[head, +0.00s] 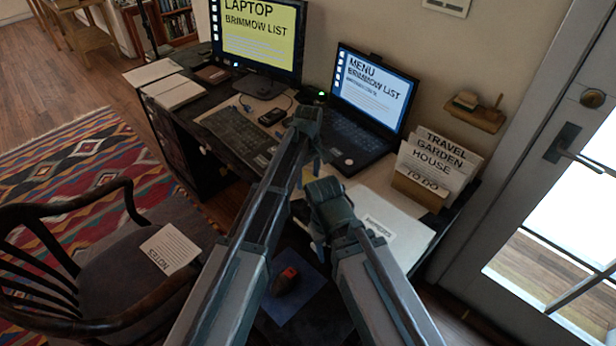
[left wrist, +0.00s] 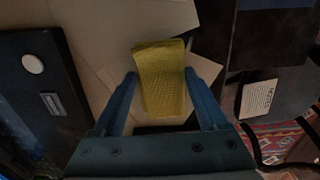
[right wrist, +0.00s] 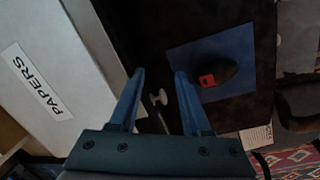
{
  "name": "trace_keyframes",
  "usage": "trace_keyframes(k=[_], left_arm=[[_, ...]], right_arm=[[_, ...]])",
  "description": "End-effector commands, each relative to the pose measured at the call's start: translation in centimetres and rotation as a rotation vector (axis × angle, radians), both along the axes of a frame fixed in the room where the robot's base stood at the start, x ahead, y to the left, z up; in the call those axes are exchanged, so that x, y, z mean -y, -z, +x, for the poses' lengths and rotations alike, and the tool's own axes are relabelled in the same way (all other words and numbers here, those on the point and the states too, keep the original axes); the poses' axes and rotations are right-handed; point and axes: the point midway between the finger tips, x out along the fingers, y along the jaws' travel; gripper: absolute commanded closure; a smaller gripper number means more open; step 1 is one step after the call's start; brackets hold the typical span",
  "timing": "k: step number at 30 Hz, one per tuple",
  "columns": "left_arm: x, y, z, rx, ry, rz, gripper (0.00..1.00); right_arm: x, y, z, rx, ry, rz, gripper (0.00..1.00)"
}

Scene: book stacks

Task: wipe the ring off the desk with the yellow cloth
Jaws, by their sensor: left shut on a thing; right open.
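The yellow cloth (left wrist: 160,78) is between the fingers of my left gripper (left wrist: 160,73), which is shut on it. It hangs above pale sheets on the desk (left wrist: 95,22). In the head view only a small bit of yellow shows by the left gripper (head: 315,165), near the laptop's front edge. My right gripper (right wrist: 158,73) is open and empty, above the dark front part of the desk; in the head view it is right of and below the left one. I cannot make out the ring in any view; my arms hide part of the desk.
A laptop (head: 372,88), a monitor (head: 258,40) and a keyboard (head: 238,132) stand at the back. A white box labelled PAPERS (right wrist: 45,70) and a card holder (head: 420,190) are at the right. A dark object with a red part (right wrist: 222,75) lies on a blue mat (right wrist: 190,58). A chair (head: 110,245) stands left.

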Motion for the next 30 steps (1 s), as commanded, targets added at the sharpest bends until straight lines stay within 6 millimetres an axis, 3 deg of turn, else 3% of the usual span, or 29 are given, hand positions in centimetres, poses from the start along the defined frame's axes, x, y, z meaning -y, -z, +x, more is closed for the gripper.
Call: trace_keyframes(k=[30], left_arm=[[0.2, 1.6, -0.2, 0.0, 0.0, 0.0, 0.69]], right_arm=[[0.0, 1.6, 0.0, 0.0, 0.0, 0.0, 0.52]])
